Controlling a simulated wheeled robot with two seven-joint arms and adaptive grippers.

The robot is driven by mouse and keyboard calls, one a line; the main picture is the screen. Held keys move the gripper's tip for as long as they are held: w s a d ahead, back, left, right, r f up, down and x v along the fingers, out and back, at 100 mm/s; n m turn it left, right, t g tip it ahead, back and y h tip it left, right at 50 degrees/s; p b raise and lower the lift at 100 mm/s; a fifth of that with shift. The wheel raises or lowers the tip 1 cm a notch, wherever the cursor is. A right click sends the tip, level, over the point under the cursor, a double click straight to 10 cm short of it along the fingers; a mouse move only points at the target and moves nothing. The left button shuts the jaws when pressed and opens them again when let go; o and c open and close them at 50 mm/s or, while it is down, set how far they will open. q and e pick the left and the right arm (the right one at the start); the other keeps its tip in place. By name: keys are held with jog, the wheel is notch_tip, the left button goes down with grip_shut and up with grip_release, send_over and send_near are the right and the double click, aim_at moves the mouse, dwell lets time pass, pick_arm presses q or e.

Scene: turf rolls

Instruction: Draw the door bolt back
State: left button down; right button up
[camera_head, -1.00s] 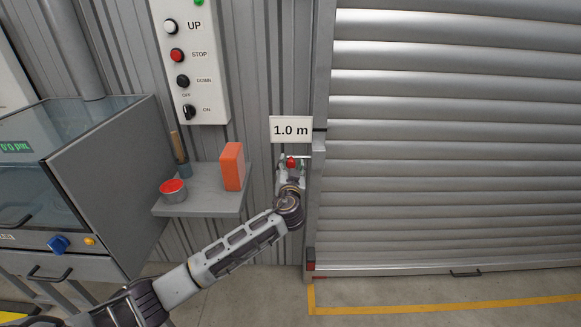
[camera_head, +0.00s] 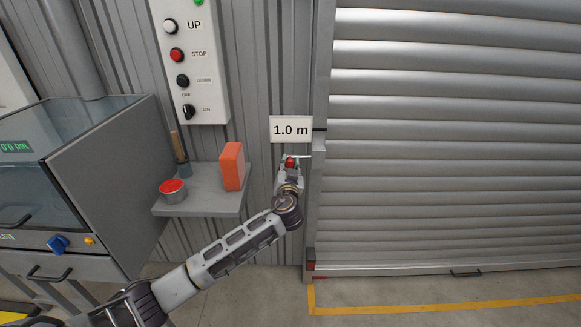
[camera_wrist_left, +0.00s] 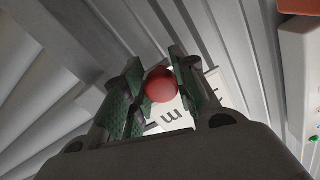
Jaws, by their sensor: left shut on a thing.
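The door bolt's red knob (camera_head: 290,162) sits just below the "1.0 m" sign, beside the left door rail. A thin pale bolt rod (camera_head: 303,157) shows next to the knob and reaches toward the rail. My left gripper (camera_head: 289,166) is at the knob. In the left wrist view the round red knob (camera_wrist_left: 161,86) lies between the two green-padded fingers of my left gripper (camera_wrist_left: 158,92), which is shut on it. The gripper hides part of the bolt's mount. The roller door (camera_head: 450,140) is down near the floor. My right gripper is not in view.
The "1.0 m" sign (camera_head: 291,129) hangs directly above my gripper. A grey shelf (camera_head: 205,203) at left holds an orange block (camera_head: 232,166), a red-topped tin (camera_head: 172,190) and a brush-like tool (camera_head: 180,155). A control panel (camera_head: 190,65) is above.

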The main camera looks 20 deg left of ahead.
pick_arm(q)
jog(key=shift+s+a+f, duration=0.1)
jog(key=shift+s+a, duration=0.05)
jog(key=shift+a, duration=0.25)
jog(key=a, duration=0.1)
jog(key=a+b, duration=0.1)
jog(key=a, duration=0.1)
jog(key=shift+s, duration=0.35)
jog(key=c, duration=1.1)
grip_release()
jog(key=shift+s+a, duration=0.1)
jog(key=shift+v, duration=6)
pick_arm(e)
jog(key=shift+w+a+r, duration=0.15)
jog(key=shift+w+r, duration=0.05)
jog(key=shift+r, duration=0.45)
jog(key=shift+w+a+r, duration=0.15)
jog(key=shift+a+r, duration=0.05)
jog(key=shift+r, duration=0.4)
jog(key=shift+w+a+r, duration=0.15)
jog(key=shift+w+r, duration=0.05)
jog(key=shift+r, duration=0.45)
pick_arm(q)
jog(key=shift+r, duration=0.2)
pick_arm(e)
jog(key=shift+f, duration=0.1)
